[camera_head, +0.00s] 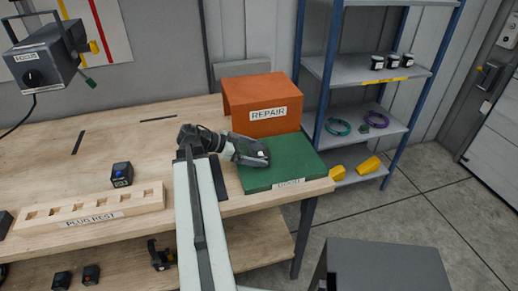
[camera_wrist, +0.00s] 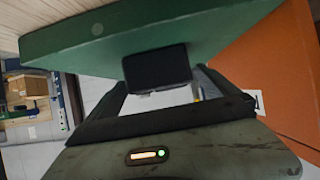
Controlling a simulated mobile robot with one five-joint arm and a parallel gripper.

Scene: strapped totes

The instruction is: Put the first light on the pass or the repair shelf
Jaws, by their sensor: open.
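The green pad (camera_head: 285,165) lies on the bench's right end; its front label is too small to read. The orange shelf marked REPAIR (camera_head: 262,104) stands behind it, with nothing visible on top. My gripper (camera_head: 262,154) is low over the green pad. In the wrist view my gripper (camera_wrist: 158,88) is open around a small black block (camera_wrist: 157,68), which appears to rest on the green pad (camera_wrist: 110,35). I cannot tell whether a finger touches it. In the head view my gripper mostly hides this block. Another small black light (camera_head: 122,174) stands on the bench to the left.
A wooden PLUG REST rack (camera_head: 93,208) lies along the bench's front edge. A grey lamp-like device (camera_head: 42,57) hangs at upper left. A metal shelf unit (camera_head: 365,68) stands right of the bench. A grey box top (camera_head: 388,262) is at lower right. Floor between is clear.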

